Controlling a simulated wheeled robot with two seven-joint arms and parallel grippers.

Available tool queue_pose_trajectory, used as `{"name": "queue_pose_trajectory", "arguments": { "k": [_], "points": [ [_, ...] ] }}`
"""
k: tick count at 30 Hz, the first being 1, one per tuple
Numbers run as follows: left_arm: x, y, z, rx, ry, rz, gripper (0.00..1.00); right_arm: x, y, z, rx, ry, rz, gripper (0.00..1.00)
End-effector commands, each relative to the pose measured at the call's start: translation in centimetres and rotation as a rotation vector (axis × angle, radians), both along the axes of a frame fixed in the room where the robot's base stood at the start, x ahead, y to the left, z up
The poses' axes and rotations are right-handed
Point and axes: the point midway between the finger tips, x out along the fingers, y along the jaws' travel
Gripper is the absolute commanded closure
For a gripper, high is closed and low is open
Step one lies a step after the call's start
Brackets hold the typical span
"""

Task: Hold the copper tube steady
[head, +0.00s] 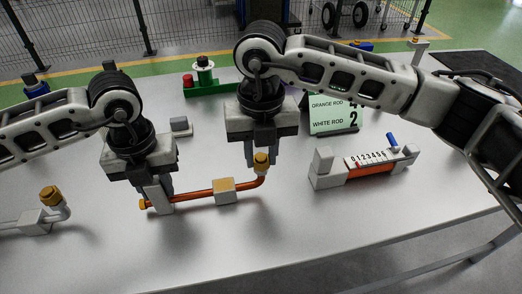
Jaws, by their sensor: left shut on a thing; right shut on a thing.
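The copper tube (196,194) runs left to right low over the table. It bends up at its right end, where a brass nut (261,163) sits, and has a brass end at its left. A small block with a brass-coloured top (224,190) is around its middle. My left gripper (160,200) points down and is shut on the tube near its left end. My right gripper (261,153) points down and is shut on the brass nut at the upturned end. The fingers partly hide both held spots.
A grey pipe with a brass nut (49,195) stands at the left. A numbered scale device (366,168) with a blue lever is at the right. Behind are a rod sign (333,116) and a green-based button unit (209,86). The front table is clear.

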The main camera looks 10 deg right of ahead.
Motion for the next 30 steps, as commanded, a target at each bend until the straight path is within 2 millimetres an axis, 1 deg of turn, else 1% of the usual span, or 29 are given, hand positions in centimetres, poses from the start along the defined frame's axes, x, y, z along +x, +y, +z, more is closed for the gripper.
{"name": "queue_pose_trajectory", "arguments": {
  "k": [1, 6, 12, 19, 30],
  "points": [
    [-0.1, 0.16, -0.22, 0.009, 0.004, 0.0, 1.0, 0.06, 0.12, 0.27, 0.006, -0.003, -0.038, 0.96],
    [-0.1, 0.17, -0.22, 0.009, 0.004, 0.0, 1.0, 0.07, 0.11, 0.29, 0.006, -0.003, -0.158, 0.96],
    [-0.1, 0.18, -0.23, 0.01, 0.004, 0.0, 1.0, 0.07, 0.1, 0.31, 0.006, -0.003, -0.254, 0.96],
    [-0.1, 0.19, -0.23, 0.01, 0.005, 0.001, 1.0, 0.07, 0.1, 0.31, 0.006, -0.003, -0.308, 0.96],
    [-0.1, 0.2, -0.24, 0.01, 0.005, 0.001, 1.0, 0.08, 0.09, 0.3, 0.006, -0.003, -0.317, 0.96]
  ]
}}
